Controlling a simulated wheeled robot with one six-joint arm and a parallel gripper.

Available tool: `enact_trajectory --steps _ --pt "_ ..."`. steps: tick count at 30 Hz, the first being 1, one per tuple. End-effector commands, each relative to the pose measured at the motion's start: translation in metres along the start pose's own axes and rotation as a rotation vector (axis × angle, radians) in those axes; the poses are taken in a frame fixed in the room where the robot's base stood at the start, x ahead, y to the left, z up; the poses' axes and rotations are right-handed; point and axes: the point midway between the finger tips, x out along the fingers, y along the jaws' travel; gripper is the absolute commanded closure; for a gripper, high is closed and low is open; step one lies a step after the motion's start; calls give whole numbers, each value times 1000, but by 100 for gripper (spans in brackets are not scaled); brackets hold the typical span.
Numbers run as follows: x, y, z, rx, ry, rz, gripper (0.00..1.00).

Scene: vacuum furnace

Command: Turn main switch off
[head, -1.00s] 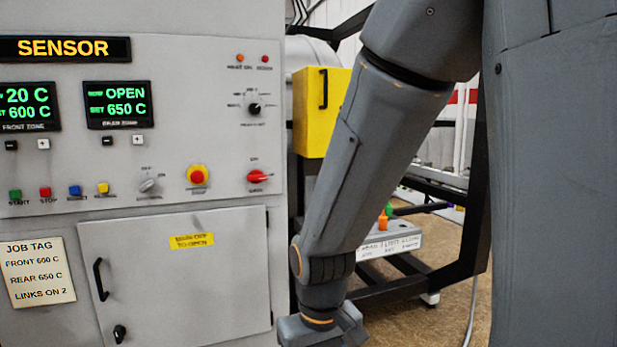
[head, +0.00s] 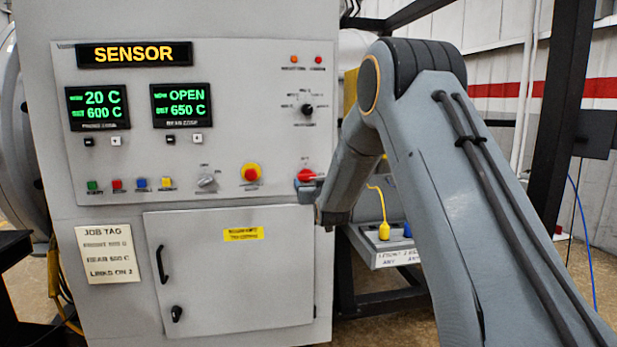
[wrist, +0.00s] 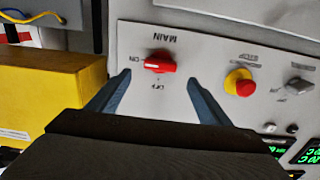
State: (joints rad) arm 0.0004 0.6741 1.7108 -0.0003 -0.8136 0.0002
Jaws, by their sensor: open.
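The main switch is a red rotary knob (head: 306,175) at the lower right of the grey control panel (head: 230,160). In the wrist view the red knob (wrist: 160,63) sits under an upside-down MAIN label. Its handle lies level in the picture, its marked end towards ON; the OFF label is below it. My gripper (wrist: 158,79) is open, with one blue-grey finger to each side of the knob in the picture. I cannot tell whether the fingertips reach it. In the head view my gripper (head: 312,186) is at the knob and partly hidden by my arm.
A red-and-yellow stop button (wrist: 240,82) and a grey selector (wrist: 299,86) lie right of the knob in the wrist view. A yellow box (wrist: 55,90) is at left. Below the panel is a cabinet door (head: 230,275) with a black handle.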

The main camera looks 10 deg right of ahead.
Motion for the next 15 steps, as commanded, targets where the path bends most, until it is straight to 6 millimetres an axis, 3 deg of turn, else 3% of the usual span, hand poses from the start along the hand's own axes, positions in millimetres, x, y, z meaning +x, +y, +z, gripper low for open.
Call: enact_trajectory --steps 15 --pt "65 0 -1 0 1 0 28"
